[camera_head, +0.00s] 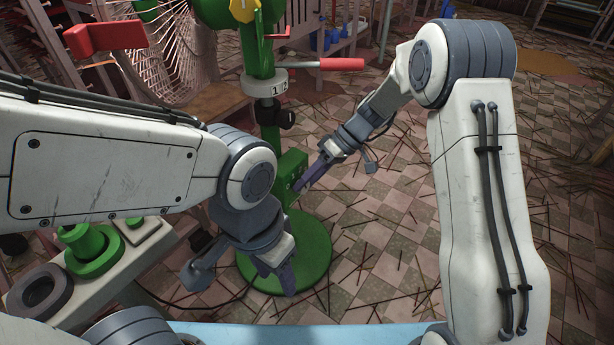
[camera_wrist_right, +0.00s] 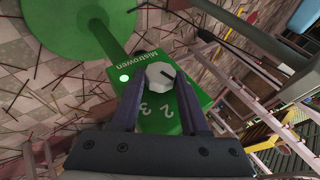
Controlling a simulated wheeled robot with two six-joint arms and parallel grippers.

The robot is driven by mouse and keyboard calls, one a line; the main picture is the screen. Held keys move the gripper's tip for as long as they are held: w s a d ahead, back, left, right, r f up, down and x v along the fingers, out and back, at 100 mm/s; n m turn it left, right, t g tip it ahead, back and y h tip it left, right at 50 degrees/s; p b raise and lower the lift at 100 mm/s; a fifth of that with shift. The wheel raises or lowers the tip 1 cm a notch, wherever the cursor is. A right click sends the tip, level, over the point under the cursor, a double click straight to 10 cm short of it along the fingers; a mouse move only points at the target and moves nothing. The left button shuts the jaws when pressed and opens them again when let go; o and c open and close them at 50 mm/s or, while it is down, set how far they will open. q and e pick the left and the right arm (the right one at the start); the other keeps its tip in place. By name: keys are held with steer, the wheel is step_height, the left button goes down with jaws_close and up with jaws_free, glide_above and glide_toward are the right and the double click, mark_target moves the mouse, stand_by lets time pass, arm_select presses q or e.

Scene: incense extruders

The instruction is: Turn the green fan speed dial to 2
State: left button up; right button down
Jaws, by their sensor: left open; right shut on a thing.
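The green control box (camera_wrist_right: 188,100), on the green stand, carries a pale grey round dial (camera_wrist_right: 160,74) with a dark pointer line. The figures 2 and 3 show on the box between my fingers; the line's exact setting is hard to tell. My right gripper (camera_wrist_right: 160,82) has its two dark fingers on either side of the dial, shut on it. In the head view, my right gripper (camera_head: 303,180) meets the box (camera_head: 291,168), and the dial is hidden. My left gripper (camera_head: 286,280) is open and empty, in front of the round green base (camera_head: 318,252).
A red-handled lever (camera_head: 340,64) and a white numbered collar (camera_head: 266,87) are on the stand above the box. A bench with green parts (camera_head: 95,250) and a dark ring (camera_head: 40,290) stands at left. Thin sticks litter the tiled floor.

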steer(key=shift+w+d+f+m+g+y+p, duration=0.1)
steer(key=shift+f+m+g+y+p, duration=0.1)
steer(key=shift+g+y+p, duration=0.4)
steer(key=shift+d+f+m+g+y+p, duration=0.1)
steer(key=shift+m+g+y+p, duration=0.1)
steer(key=shift+g+y+p, duration=0.35)
steer(key=shift+f+m+g+y, duration=0.25)
steer(key=shift+m+g+y, duration=0.25)
steer(key=shift+g+y, duration=0.7)
steer(key=shift+c, duration=2)
jaws_free()
steer(key=shift+w, duration=0.1)
